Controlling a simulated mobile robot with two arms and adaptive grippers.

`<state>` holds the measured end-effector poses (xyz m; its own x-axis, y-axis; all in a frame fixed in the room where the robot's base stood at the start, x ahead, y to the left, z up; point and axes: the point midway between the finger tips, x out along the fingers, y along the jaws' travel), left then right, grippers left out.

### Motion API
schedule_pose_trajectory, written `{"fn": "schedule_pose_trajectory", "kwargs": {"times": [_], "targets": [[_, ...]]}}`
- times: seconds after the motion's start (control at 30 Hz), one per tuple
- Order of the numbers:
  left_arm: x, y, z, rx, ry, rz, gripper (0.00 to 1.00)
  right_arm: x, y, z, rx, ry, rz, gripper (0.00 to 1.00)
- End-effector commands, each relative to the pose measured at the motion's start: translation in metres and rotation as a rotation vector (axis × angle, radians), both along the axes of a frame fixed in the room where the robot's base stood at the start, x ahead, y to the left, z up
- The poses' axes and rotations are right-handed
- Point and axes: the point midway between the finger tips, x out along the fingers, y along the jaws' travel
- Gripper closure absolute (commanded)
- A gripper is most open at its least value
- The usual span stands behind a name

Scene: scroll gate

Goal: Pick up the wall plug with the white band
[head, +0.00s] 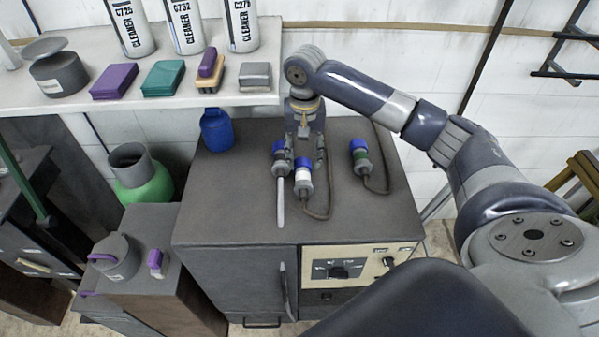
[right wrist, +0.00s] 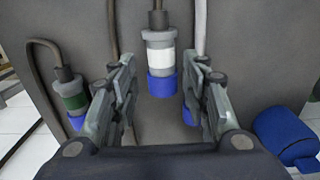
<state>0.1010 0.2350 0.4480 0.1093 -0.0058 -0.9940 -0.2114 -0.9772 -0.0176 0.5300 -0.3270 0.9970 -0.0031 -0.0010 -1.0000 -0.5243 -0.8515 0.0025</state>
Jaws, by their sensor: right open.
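The wall plug with the white band (head: 303,178) lies on top of the dark cabinet (head: 225,205). It has a blue end and a grey cord. In the right wrist view the white-banded plug (right wrist: 160,55) shows ahead between the two fingers. My right gripper (head: 305,150) is open, low over the cabinet top at the plug's blue end; I cannot tell whether it touches. A green-banded plug (head: 361,158) lies to the right. Another blue-ended plug (head: 279,158) with a pale cord lies close on the left, partly hidden by a finger in the wrist view. My left gripper is not in view.
A blue bottle (head: 216,130) stands at the cabinet's back left. A shelf (head: 225,98) above holds cleaner bottles, sponges and a brush. A green container (head: 143,183) stands left of the cabinet. The cabinet top's front left is clear.

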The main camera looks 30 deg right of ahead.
Motion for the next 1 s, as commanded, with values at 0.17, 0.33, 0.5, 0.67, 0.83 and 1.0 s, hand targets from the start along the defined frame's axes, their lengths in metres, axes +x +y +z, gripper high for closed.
{"fn": "schedule_pose_trajectory", "kwargs": {"times": [0.17, 0.33, 0.5, 0.67, 0.83, 1.0], "targets": [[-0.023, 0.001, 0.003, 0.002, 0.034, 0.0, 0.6, 0.0, 0.0, -0.025, -0.001, 0.002, 0.0, 0.58], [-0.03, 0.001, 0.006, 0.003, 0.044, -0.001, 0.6, 0.001, 0.0, -0.036, 0.0, 0.0, 0.001, 0.58], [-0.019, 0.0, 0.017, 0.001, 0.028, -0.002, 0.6, 0.005, 0.0, -0.06, -0.002, 0.002, 0.001, 0.58], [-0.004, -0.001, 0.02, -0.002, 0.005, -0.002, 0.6, 0.006, -0.001, -0.079, -0.001, 0.0, 0.002, 0.58], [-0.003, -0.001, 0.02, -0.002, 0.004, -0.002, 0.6, 0.006, -0.001, -0.083, -0.002, -0.003, 0.002, 0.58], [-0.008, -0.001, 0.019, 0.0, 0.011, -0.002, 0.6, 0.006, -0.001, -0.083, -0.002, -0.003, 0.003, 0.74]]}}
